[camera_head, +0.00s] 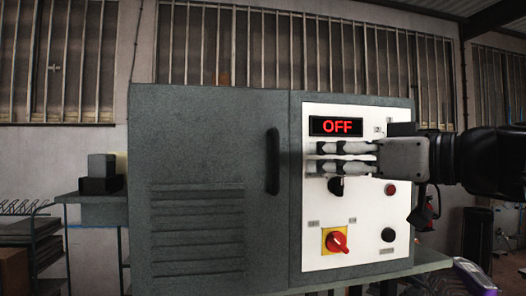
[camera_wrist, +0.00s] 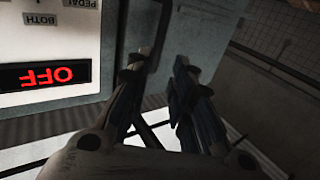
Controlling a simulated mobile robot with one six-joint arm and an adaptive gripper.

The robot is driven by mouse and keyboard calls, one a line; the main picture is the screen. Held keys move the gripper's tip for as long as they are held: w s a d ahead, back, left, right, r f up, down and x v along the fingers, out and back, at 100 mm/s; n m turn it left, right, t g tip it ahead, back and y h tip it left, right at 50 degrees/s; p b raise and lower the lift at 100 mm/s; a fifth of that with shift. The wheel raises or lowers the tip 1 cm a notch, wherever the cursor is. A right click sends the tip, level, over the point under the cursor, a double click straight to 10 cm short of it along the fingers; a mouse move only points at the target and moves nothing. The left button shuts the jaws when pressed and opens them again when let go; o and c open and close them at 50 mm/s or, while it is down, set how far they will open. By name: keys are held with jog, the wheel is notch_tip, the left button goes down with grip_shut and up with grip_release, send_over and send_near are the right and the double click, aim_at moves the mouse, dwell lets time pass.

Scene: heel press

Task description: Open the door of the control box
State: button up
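The control box is a grey cabinet whose door (camera_head: 206,137) is closed and fills its left part, with louvre slats low down. A dark vertical handle (camera_head: 272,158) stands at the door's right edge. My gripper (camera_head: 317,157) comes in from the right in front of the white panel, with its fingers pointing left towards the handle. Its fingertips are apart from the handle in the picture. The fingers show a gap with nothing between them, also in the wrist view (camera_wrist: 159,64).
The white control panel (camera_head: 315,236) carries an OFF display (camera_head: 336,126), a red rotary switch (camera_head: 337,242) and several buttons, partly hidden by my gripper. The box stands on a table. A side shelf (camera_head: 88,197) with a small dark box is at left. A barred window is behind.

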jog(key=p, duration=0.3)
send_over(276, 184)
jog(key=shift+w, duration=0.45)
jog(key=shift+s, duration=0.1)
jog(key=shift+c, duration=0.2)
grip_shut()
